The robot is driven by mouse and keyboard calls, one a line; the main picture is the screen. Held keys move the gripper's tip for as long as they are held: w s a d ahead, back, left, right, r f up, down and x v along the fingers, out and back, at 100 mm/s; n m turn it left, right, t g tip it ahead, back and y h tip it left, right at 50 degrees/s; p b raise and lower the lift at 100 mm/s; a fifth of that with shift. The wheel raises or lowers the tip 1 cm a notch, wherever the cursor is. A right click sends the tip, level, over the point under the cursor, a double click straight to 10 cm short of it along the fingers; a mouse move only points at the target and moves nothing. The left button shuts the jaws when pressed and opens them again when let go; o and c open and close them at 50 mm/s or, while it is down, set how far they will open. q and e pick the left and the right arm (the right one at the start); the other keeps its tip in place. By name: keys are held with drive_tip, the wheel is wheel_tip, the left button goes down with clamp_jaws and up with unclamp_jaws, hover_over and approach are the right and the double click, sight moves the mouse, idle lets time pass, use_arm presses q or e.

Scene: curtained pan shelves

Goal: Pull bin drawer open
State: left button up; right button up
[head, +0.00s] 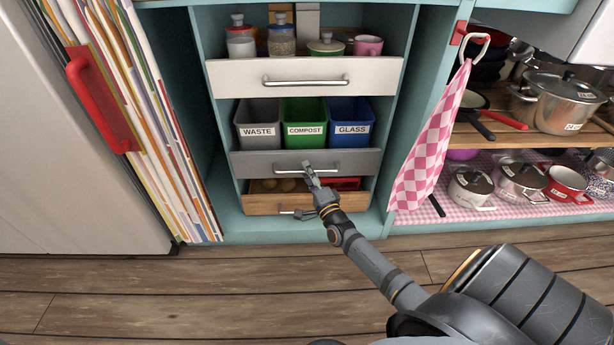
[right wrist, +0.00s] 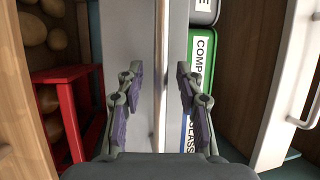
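The bin drawer (head: 251,164) has a grey front and is the middle of three drawers in the teal cabinet. Its bins show above the front: a grey WASTE bin (head: 259,131), a green COMPOST bin (head: 305,129) and a blue GLASS bin (head: 351,129). A metal bar handle (head: 328,170) runs across the front, and it also shows in the right wrist view (right wrist: 160,75). My left gripper is not in view.
A white-fronted drawer (head: 230,78) with jars and cups is above. A wooden drawer (head: 262,204) with round brown items and a red crate (right wrist: 66,108) is below. A checkered towel (head: 430,150) hangs right of the drawers. The wooden floor (head: 180,290) in front is clear.

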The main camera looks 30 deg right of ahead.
drive_tip(key=shift+w+r, duration=0.1)
drive_tip(key=shift+w, duration=0.25)
clamp_jaws()
